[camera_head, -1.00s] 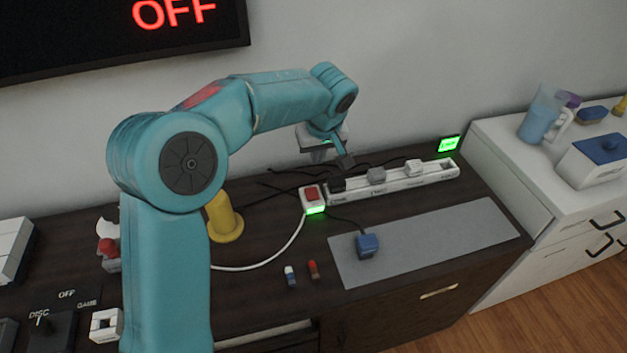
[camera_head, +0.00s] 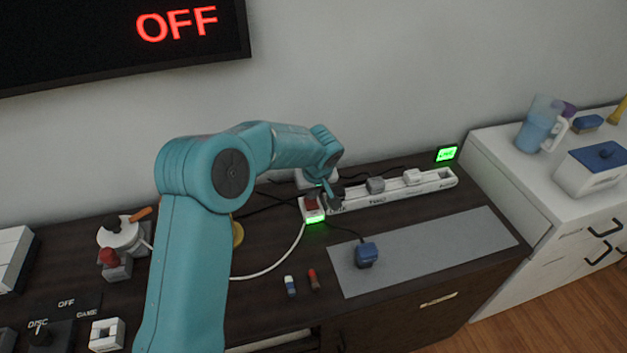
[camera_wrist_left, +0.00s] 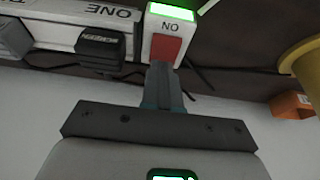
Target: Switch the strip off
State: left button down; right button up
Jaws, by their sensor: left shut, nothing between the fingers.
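The white power strip (camera_head: 395,192) lies along the back of the dark cabinet, with several plugs in its sockets. At its left end is a red switch (camera_head: 311,203) in a white block, with a lit green light on its front. In the left wrist view the red switch (camera_wrist_left: 166,49) shows with "ON" printed beside it. My left gripper (camera_head: 321,190) is shut and empty, its tips just at the switch. In the wrist view the gripper tips (camera_wrist_left: 162,72) overlap the switch edge; I cannot tell whether they touch. My right gripper is out of view.
A blue plug (camera_head: 367,255) lies on a grey mat (camera_head: 430,250). Two small sticks, one blue and white (camera_head: 290,286), one red (camera_head: 314,279), lie in front. A green-lit sign (camera_head: 446,154) stands behind the strip's right end. A wall screen (camera_head: 120,40) reads OFF.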

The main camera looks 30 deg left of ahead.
pick_arm(q)
jog(key=shift+w+f, duration=0.1)
jog(key=shift+f, duration=0.45)
